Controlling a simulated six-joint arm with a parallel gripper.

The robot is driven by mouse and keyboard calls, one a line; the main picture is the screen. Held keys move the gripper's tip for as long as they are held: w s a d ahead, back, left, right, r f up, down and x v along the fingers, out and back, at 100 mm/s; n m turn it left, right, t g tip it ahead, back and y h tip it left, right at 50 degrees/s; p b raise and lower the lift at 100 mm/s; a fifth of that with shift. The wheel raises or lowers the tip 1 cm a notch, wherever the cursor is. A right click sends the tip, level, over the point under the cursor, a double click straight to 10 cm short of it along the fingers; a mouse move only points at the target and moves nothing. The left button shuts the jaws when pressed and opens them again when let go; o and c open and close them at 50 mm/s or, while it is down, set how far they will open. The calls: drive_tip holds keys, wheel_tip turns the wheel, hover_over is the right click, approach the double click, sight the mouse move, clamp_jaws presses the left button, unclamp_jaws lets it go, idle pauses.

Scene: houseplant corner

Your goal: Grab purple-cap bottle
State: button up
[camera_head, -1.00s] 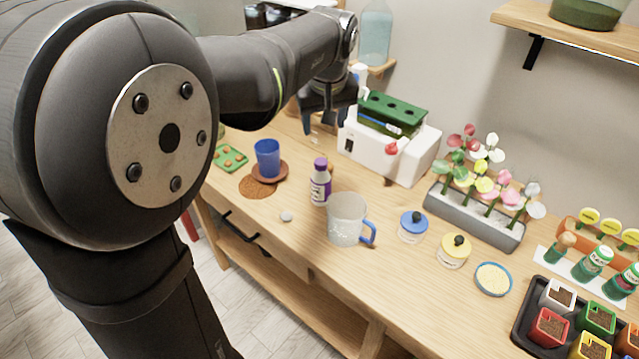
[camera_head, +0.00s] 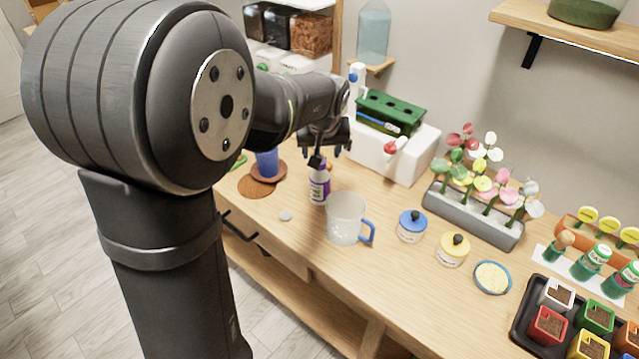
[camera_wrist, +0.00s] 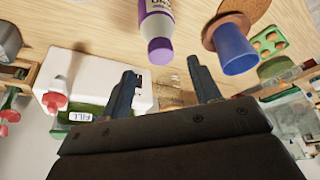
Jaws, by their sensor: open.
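The purple-cap bottle (camera_head: 319,187) stands upright on the wooden table, with a white body and a purple label; the gripper hides part of its cap in the head view. In the wrist view the bottle (camera_wrist: 157,28) is at the top centre, cap toward me. My gripper (camera_head: 326,155) is above and just behind the bottle's top. In the wrist view its two fingers (camera_wrist: 164,84) are spread apart with nothing between them, and the bottle lies beyond the fingertips.
A clear mug (camera_head: 346,222) with a blue handle stands right of the bottle. A blue cup (camera_head: 267,163) on a terracotta saucer (camera_head: 282,178) is to the left. A white box (camera_head: 413,164) with a green rack is behind. Blue (camera_head: 411,233) and yellow (camera_head: 453,251) lidded jars stand farther right.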

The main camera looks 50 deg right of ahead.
sight(320, 181)
drive_tip(key=x, duration=0.5)
drive_tip(key=shift+a+f, duration=0.2)
drive_tip(key=shift+a, duration=0.05)
clamp_jaws()
